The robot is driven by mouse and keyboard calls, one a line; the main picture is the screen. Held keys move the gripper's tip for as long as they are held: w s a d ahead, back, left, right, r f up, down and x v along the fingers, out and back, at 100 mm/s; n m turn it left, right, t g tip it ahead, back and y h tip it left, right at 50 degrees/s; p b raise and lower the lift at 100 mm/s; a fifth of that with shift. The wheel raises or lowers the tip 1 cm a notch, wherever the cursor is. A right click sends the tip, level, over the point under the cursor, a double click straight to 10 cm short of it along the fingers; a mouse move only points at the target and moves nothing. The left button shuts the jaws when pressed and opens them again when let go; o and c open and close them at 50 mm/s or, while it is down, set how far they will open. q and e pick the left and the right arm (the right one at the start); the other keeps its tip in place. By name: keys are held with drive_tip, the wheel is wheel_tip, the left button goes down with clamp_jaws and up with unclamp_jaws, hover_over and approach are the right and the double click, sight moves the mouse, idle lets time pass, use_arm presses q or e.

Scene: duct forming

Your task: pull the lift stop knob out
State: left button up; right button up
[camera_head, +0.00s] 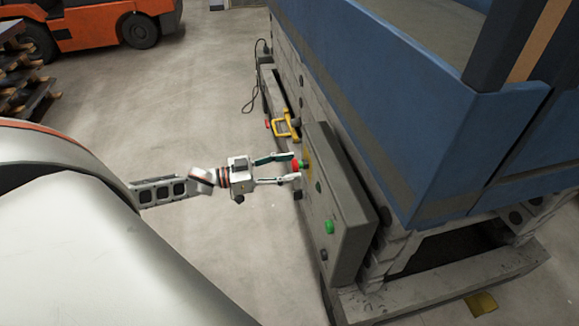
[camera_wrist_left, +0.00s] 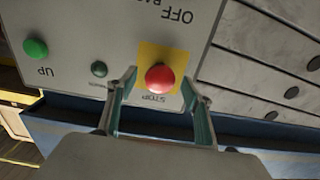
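The lift stop knob (camera_wrist_left: 160,78) is a red round knob on a yellow square plate marked STOP, on a grey control panel (camera_wrist_left: 105,25). In the head view the red knob (camera_head: 296,165) is on the panel's left face, at my left gripper's fingertips. My left gripper (camera_head: 294,168) is open, its two fingers reaching toward the panel. In the left wrist view the fingers (camera_wrist_left: 160,85) stand on either side of the knob, with gaps between them and it. I cannot tell how deep the fingertips reach. My right gripper is not in view.
A green UP button (camera_wrist_left: 35,49) and a small dark green button (camera_wrist_left: 99,69) are beside the knob. The panel box is fixed to a blue-and-grey machine (camera_head: 400,90). A yellow handle (camera_head: 283,126) sits behind. Floor left of the panel is clear; an orange forklift (camera_head: 100,28) stands far left.

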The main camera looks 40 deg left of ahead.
use_arm(q)
drive_tip(key=v, duration=1.2)
idle(0.6)
drive_tip(key=s+d+f+n+g+y+p, duration=0.1)
drive_tip(key=s+d+f+y, duration=0.2)
drive_tip(key=d, duration=0.5)
drive_tip(key=s+d+f+n+g+y+p, duration=0.1)
drive_tip(key=s+d+f+y+p, duration=0.1)
drive_tip(key=s+d+f, duration=0.3)
drive_tip(key=s+d+f+n+g+y+p, duration=0.1)
drive_tip(key=s+d+f+y, duration=0.3)
drive_tip(key=d, duration=0.9)
drive_tip(key=s, duration=0.2)
drive_tip(key=shift+s+f+n+p, duration=0.2)
drive_tip(key=shift+s+n+p, duration=0.1)
drive_tip(key=shift+p, duration=0.1)
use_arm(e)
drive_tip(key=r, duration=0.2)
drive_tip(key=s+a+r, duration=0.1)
use_arm(q)
drive_tip(key=shift+d, duration=0.1)
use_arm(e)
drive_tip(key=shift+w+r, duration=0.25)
